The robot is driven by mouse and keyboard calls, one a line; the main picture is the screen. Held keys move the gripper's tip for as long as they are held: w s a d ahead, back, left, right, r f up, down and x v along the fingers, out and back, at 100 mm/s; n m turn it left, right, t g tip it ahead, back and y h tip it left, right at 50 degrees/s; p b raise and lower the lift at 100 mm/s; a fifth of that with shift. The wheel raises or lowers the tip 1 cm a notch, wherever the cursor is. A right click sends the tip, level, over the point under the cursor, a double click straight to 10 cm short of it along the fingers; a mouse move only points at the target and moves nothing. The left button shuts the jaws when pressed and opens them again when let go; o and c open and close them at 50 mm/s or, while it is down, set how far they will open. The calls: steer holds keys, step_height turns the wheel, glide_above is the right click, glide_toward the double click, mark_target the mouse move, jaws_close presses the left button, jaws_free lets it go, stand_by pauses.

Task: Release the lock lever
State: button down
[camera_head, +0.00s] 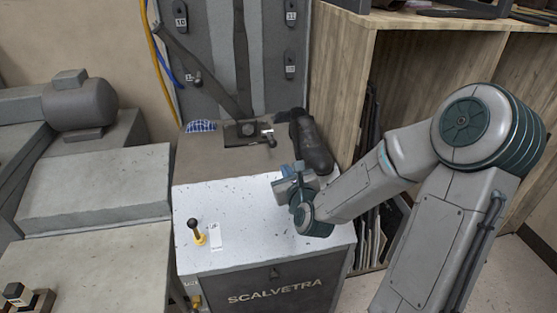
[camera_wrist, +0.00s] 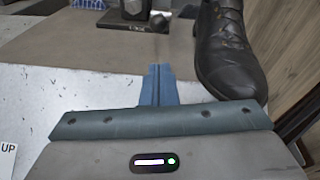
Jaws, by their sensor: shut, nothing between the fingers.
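A short lever with a black knob and yellow base (camera_head: 195,230) stands upright on the white-speckled machine top, beside a small label (camera_head: 214,236). The edge of a label reading "UP" shows in the wrist view (camera_wrist: 8,150). Another small lever (camera_head: 269,136) is at a dark metal block (camera_head: 241,132) behind the top. I cannot tell from the pictures which one is the lock lever. My gripper (camera_head: 287,171) is shut and empty over the right rear of the top, apart from both levers. Its blue fingers (camera_wrist: 159,72) are together in the wrist view.
A black boot (camera_head: 314,147) stands just behind my gripper; it fills the upper right of the wrist view (camera_wrist: 228,55). A blue checked cloth (camera_head: 201,126) lies at the back left. A wooden shelf (camera_head: 342,95) borders the right. The middle of the white top (camera_head: 245,205) is free.

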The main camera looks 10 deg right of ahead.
mark_target(277, 165)
steer(key=w, duration=0.3)
steer(key=w+f+b, duration=0.1)
steer(key=w, duration=0.2)
steer(key=w+b, duration=0.1)
steer(key=w, duration=0.2)
steer(key=shift+w+a+f, duration=0.25)
steer(key=shift+w+f, duration=0.1)
steer(key=shift+f, duration=0.05)
steer(key=shift+r+p, duration=0.2)
steer(key=shift+p, duration=0.1)
steer(key=shift+r+g+p, duration=0.3)
steer(key=shift+p, duration=0.4)
